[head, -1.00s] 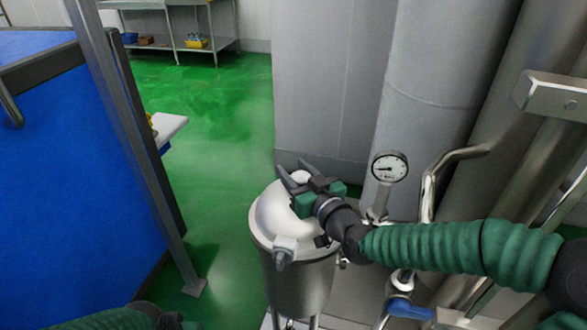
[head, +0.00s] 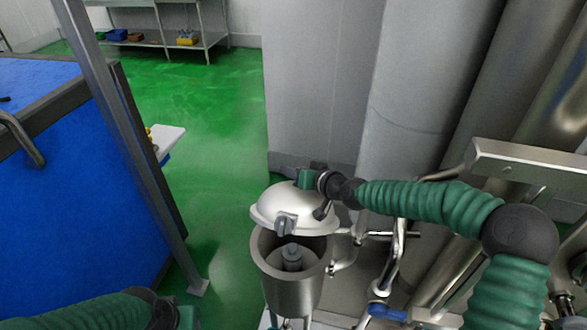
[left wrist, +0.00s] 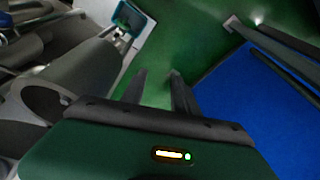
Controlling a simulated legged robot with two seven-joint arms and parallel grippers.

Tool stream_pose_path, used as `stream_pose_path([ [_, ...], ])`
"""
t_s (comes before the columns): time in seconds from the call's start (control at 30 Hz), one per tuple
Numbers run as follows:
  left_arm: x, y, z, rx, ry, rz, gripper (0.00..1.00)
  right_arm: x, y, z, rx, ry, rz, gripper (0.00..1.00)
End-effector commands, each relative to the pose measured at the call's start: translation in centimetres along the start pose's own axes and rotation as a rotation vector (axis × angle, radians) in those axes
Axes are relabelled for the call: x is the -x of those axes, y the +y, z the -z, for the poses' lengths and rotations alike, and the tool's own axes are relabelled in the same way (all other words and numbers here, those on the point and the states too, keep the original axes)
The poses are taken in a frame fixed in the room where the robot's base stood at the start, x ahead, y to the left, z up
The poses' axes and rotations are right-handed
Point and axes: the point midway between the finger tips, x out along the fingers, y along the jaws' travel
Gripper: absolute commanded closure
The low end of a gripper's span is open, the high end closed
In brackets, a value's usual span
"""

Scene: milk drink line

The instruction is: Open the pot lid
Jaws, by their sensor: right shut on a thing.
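The steel pot (head: 290,285) stands upright at the lower middle of the head view. Its domed lid (head: 285,205) is raised and tilted above the rim, so the pot's mouth is open toward me. A grey upright part (head: 292,257) shows inside. My right gripper (head: 304,180) is at the lid's far upper side and shut on the lid; its fingertips are mostly hidden behind the dome. My left gripper (left wrist: 158,77) is open and empty, its two fingers apart over the green floor in the left wrist view.
A blue-sided unit (head: 80,190) with a metal post (head: 130,140) stands at the left. Steel pipes and a blue-handled valve (head: 388,312) are right of the pot. Large grey columns (head: 320,90) rise behind it. Green floor (head: 220,130) is clear between.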

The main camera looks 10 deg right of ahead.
Motion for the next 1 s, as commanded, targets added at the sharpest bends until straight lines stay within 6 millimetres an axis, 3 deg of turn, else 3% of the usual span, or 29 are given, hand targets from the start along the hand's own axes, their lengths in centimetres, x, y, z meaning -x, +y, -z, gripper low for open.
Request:
stream_pose_path([
  [0.4,0.2,0.0,0.0,0.0,0.0,0.0,0.64,-0.1,0.3,0.4,-0.007,0.002,-0.003,1.0],
  [0.57,-0.2,0.1,0.2,0.053,-0.033,-0.007,0.83,-0.1,0.3,0.4,-0.007,0.003,-0.003,1.0],
  [0.7,-2.0,1.5,1.1,0.29,-0.191,-0.046,1.0,-0.1,0.3,0.5,-0.007,0.004,-0.004,1.0],
  [0.87,-4.8,5.9,2.7,0.716,-0.511,-0.134,1.0,-0.1,0.3,0.5,-0.006,0.005,-0.004,1.0],
  [1.0,-6.0,10.7,4.9,1.057,-0.849,-0.226,1.0,0.0,0.3,0.5,-0.005,0.005,-0.004,1.0],
])
